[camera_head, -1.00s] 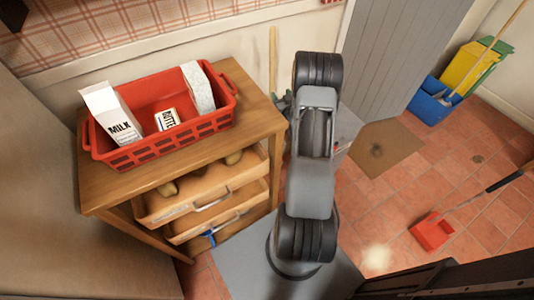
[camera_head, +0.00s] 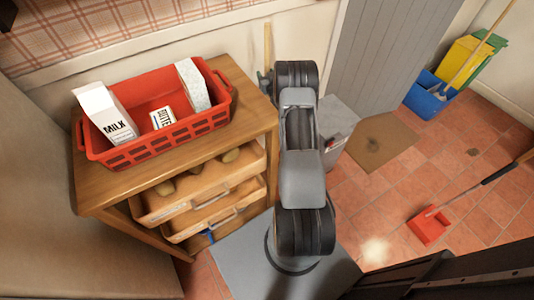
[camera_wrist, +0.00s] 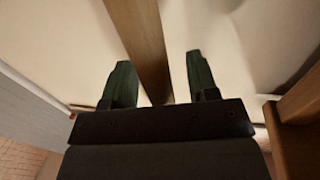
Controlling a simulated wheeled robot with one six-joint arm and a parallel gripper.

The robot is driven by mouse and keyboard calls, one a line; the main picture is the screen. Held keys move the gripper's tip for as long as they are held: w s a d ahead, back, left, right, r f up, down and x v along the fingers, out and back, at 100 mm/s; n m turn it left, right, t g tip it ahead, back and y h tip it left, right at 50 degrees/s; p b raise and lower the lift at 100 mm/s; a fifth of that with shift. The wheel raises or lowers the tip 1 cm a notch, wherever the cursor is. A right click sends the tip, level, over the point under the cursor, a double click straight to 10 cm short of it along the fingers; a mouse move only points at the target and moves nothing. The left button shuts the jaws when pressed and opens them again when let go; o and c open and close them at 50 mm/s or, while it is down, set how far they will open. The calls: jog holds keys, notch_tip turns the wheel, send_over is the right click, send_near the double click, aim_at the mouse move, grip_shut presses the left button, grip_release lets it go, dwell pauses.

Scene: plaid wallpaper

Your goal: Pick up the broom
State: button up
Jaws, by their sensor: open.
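A wooden pole, which looks like the broom handle (camera_head: 267,43), stands upright against the wall behind the cabinet's right corner in the head view. Its lower end and any bristles are hidden. In the wrist view the handle (camera_wrist: 143,42) runs down between the two dark green fingers of my gripper (camera_wrist: 156,82). The fingers are apart, with a clear gap to the handle on both sides. In the head view only a bit of my gripper (camera_head: 264,82) shows at the handle, the rest hidden behind my arm.
A wooden cabinet (camera_head: 98,190) with open drawers stands left of my arm, bearing a red basket (camera_head: 170,136) with cartons. A grey box (camera_head: 338,118) stands right of my arm. A red dustpan (camera_head: 428,228) and a blue bucket (camera_head: 428,102) are farther right on the tiled floor.

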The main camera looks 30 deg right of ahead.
jog(key=shift+w+d, duration=0.1)
jog(key=shift+w, duration=0.2)
grip_shut()
dwell(0.4)
jog(key=shift+r, duration=0.1)
